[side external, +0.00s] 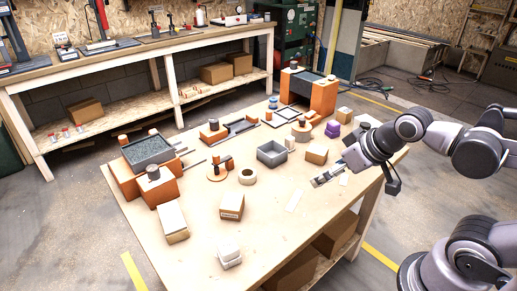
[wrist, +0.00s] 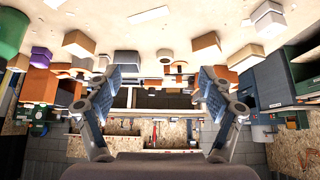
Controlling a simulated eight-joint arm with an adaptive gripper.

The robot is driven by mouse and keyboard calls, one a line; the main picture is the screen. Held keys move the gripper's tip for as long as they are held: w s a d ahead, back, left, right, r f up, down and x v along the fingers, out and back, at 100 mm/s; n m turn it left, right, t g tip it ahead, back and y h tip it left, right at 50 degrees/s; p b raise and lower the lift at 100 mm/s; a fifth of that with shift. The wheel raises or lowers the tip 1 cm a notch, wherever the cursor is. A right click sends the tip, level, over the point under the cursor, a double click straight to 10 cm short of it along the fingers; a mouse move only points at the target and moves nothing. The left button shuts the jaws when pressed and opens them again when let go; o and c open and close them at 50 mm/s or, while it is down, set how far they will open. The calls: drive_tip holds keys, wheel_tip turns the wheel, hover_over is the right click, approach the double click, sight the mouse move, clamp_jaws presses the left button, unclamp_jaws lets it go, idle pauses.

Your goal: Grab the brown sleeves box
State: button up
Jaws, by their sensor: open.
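Several brown cardboard boxes stand on the workbench, and I cannot read which one is marked sleeves. In the side external view, one brown box with a dark label (side external: 232,206) stands at the front middle. Another brown box (side external: 317,154) is just behind and left of my gripper, and a small one (side external: 344,115) is at the back right. My gripper (side external: 326,179) is open and empty, above the right part of the bench, apart from the boxes. In the wrist view, my gripper (wrist: 160,88) has its fingers wide apart with nothing between; brown boxes (wrist: 206,46) show upside down beyond.
A grey open bin (side external: 272,154), a white roll (side external: 247,177) and a long white-topped box (side external: 172,221) stand on the bench (side external: 275,232). A purple stack (side external: 332,129) is behind my gripper. Orange arch fixtures (side external: 308,92) stand at the back. The front right of the bench is mostly clear.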

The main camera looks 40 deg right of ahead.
drive_tip(key=shift+r, duration=0.1)
drive_tip(key=w+a+r+m+g, duration=0.25)
drive_tip(key=w+a+m, duration=0.3)
drive_tip(key=w, duration=0.55)
drive_tip(key=w+a+f+m+g, duration=0.1)
drive_tip(key=w+a+f, duration=0.2)
drive_tip(key=w+a+f+m+g+h, duration=0.1)
drive_tip(key=w+a+f+m, duration=0.1)
drive_tip(key=a+f, duration=0.1)
drive_tip(key=w+a+f+m+g, duration=0.1)
drive_tip(key=w+a+f, duration=0.2)
drive_tip(key=a+f, duration=0.1)
drive_tip(key=shift+w+a+m+g, duration=0.25)
drive_tip(key=shift+w+a, duration=0.05)
hover_over(232, 201)
drive_tip(key=a, duration=0.1)
drive_tip(key=f, duration=0.4)
drive_tip(key=shift+s+a+f, duration=0.15)
drive_tip(key=shift+s+a, duration=0.05)
drive_tip(key=shift+s, duration=0.1)
drive_tip(key=shift+w+d+f, duration=0.1)
drive_tip(key=shift+d+f, duration=0.15)
drive_tip(key=shift+f, duration=0.7)
drive_tip(key=shift+w+d+f, duration=0.15)
drive_tip(key=shift+d+f, duration=0.1)
drive_tip(key=shift+f, duration=0.65)
drive_tip(key=shift+w+d+f, duration=0.1)
drive_tip(key=shift+d+f, duration=0.15)
drive_tip(key=shift+f, duration=0.7)
